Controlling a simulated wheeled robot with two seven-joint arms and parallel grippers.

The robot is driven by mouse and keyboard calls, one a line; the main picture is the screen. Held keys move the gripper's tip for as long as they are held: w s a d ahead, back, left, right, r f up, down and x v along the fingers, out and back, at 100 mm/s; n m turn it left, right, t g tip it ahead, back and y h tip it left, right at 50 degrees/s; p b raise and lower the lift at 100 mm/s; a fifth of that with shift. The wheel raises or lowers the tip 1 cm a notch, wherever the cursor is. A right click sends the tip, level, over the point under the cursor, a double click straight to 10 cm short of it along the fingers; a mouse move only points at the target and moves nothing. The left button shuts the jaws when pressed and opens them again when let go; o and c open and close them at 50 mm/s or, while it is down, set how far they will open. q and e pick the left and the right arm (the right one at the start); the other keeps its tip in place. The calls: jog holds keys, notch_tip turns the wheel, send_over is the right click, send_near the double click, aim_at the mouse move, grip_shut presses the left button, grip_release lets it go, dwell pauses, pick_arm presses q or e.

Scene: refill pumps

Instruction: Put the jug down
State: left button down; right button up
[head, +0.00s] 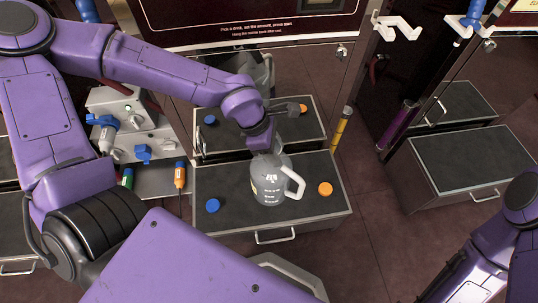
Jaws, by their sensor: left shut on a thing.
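A grey translucent jug (268,186) with a white handle (293,183) and printed lettering is upright over the dark-topped platform (235,222) in front of the middle machine. My left gripper (265,152) comes down from above and is shut on the jug at its top; the wrist partly hides the jug's neck. Its base is at or just above the platform; I cannot tell whether it touches. My right arm shows at the lower right, but its gripper is out of view.
A blue cap (212,205) lies left of the jug and an orange cap (325,188) right of it, both on the platform. Blue, green and orange nozzles hang beside a grey unit (130,122) at left. Another dark-topped platform (470,160) stands at right, clear.

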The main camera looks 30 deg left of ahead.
pick_arm(q)
jog(key=f, duration=0.1)
jog(key=w+a+f, duration=0.1)
jog(key=f, duration=0.1)
jog(key=w+a+f+b, duration=0.1)
jog(key=shift+w+a+f, duration=0.2)
jog(key=shift+w+f, duration=0.05)
jog(key=shift+f, duration=0.15)
jog(key=f, duration=0.1)
jog(key=f+b, duration=0.1)
jog(key=f, duration=0.1)
jog(key=shift+w+a+f, duration=0.2)
jog(key=shift+w+f, duration=0.05)
jog(key=shift+f, duration=0.05)
jog(key=c, duration=0.6)
grip_release()
jog(key=shift+f, duration=0.1)
jog(key=shift+o, duration=0.2)
